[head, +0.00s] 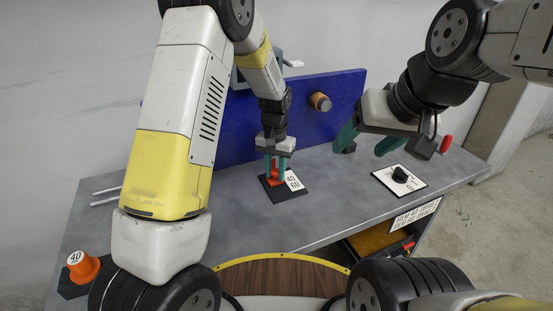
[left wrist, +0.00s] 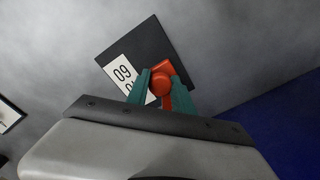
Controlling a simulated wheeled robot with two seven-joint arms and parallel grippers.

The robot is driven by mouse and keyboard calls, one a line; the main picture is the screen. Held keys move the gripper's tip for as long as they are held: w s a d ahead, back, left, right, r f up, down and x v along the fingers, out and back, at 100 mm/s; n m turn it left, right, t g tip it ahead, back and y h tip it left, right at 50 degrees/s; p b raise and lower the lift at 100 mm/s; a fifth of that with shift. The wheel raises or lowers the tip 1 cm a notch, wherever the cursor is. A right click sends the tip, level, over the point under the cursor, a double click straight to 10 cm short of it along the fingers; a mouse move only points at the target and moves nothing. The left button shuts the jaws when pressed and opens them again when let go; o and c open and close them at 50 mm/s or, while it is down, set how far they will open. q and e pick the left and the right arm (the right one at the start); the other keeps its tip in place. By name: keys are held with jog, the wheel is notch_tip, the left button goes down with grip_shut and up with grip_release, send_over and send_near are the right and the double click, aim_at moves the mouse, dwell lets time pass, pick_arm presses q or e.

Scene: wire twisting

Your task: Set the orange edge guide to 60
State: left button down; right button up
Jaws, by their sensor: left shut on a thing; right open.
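The orange edge guide (head: 274,178) stands on a black plate (head: 288,197) on the grey bench, beside a white label (head: 293,180) reading 40 and 60. My left gripper (head: 275,162) is above the plate with its teal fingers closed around the orange part. The left wrist view shows the orange part (left wrist: 162,82) between the teal fingers (left wrist: 163,95), next to the 60. The exact setting cannot be told. My right gripper (head: 366,142) is open and empty, over the bench at the right.
A black knob (head: 400,174) on a white card sits at the right of the bench (head: 335,205). A blue panel (head: 225,125) with a wooden roller (head: 320,102) stands behind. Another orange piece (head: 85,268) marked 40 is at the front left. The bench centre is clear.

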aim_at(279, 189)
pick_arm(q)
jog(key=shift+s+d, duration=0.4)
jog(key=shift+s, duration=0.35)
jog(key=shift+s+d, duration=0.35)
jog(key=shift+s, duration=0.35)
jog(key=c, duration=1.1)
grip_release()
jog(key=shift+r, duration=0.1)
jog(key=shift+r, duration=0.4)
notch_tip(279, 189, up, 7)
